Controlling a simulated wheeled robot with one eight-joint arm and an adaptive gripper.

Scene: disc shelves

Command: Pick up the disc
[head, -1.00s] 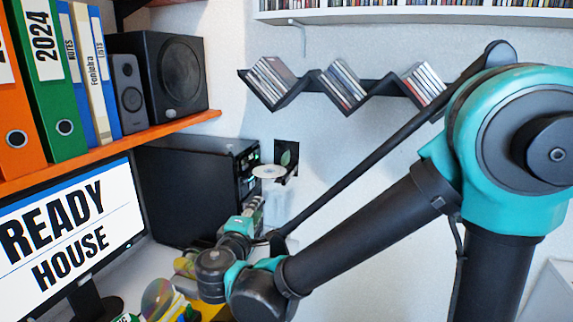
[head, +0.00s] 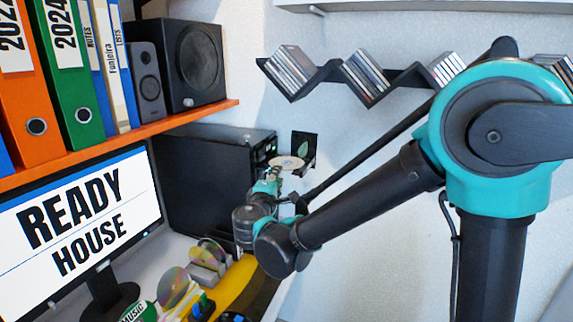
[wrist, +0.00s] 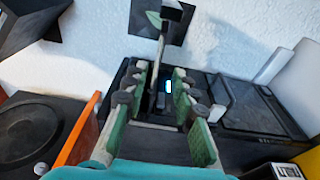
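The pale disc (head: 287,163) lies roughly flat at the front of the black computer case (head: 205,180), below a small dark leaf picture. My gripper (head: 270,182) is just below and left of it in the head view, and the arm partly covers that area. In the wrist view my gripper (wrist: 157,88) has its green-padded fingers spread apart. A thin grey strip (wrist: 155,68) shows between the fingers. It looks like the disc seen nearly edge-on, but I cannot tell whether the fingers touch it.
An orange shelf (head: 120,135) with binders and speakers hangs above a monitor (head: 88,235). More discs (head: 172,286) stand on the desk at lower left. A zigzag rack (head: 320,75) with cases is on the wall. The wall right of the leaf picture (head: 304,147) is bare.

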